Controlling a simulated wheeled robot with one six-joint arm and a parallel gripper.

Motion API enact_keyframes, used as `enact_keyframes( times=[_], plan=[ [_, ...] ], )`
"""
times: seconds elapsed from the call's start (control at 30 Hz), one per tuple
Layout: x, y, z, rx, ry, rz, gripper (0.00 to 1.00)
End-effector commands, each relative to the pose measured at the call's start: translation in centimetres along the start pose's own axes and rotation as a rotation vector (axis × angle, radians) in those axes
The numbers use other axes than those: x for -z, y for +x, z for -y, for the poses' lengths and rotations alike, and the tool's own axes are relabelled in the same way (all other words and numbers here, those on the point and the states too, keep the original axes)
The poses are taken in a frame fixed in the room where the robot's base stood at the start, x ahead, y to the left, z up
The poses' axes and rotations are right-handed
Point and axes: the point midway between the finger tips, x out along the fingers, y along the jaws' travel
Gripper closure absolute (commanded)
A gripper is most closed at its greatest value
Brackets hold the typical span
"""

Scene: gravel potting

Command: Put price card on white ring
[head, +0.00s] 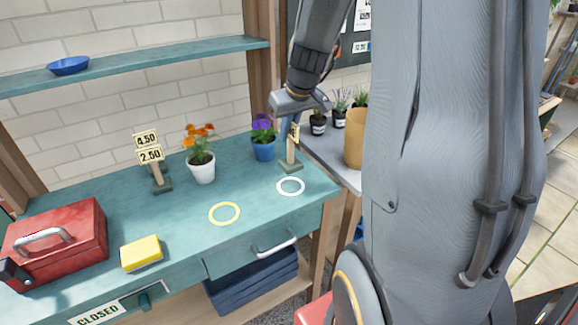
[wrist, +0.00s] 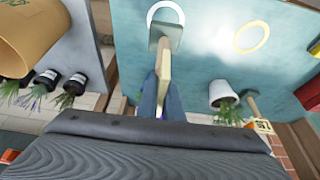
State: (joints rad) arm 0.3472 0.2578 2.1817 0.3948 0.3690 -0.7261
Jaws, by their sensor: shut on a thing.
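The white ring (head: 279,187) is marked on the teal bench near its right front corner; it also shows at the top of the wrist view (wrist: 150,15). In the head view the base is just behind the ring; in the wrist view the base (wrist: 166,37) overlaps the ring's near edge. I cannot tell whether the base touches the bench. The card's printed face is mostly hidden.
An orange-flowered white pot (head: 202,170) and a purple-flowered blue pot (head: 264,150) stand behind the yellow ring (head: 224,223). A red toolbox (head: 75,236) and yellow sponge (head: 141,252) are front left.

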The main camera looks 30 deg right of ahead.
Motion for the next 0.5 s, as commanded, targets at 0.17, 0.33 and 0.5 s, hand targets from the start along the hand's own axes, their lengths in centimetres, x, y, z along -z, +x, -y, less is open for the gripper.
enact_keyframes(
  times=[0.17, 0.33, 0.5],
  plan=[
    [-1.1, 2.6, 0.0, 0.001, 0.001, 0.002, 1.0],
    [-1.7, 4.0, 0.0, 0.001, 0.0, 0.001, 1.0],
    [-2.6, 6.2, 0.0, 0.001, 0.001, 0.002, 1.0]
  ],
)
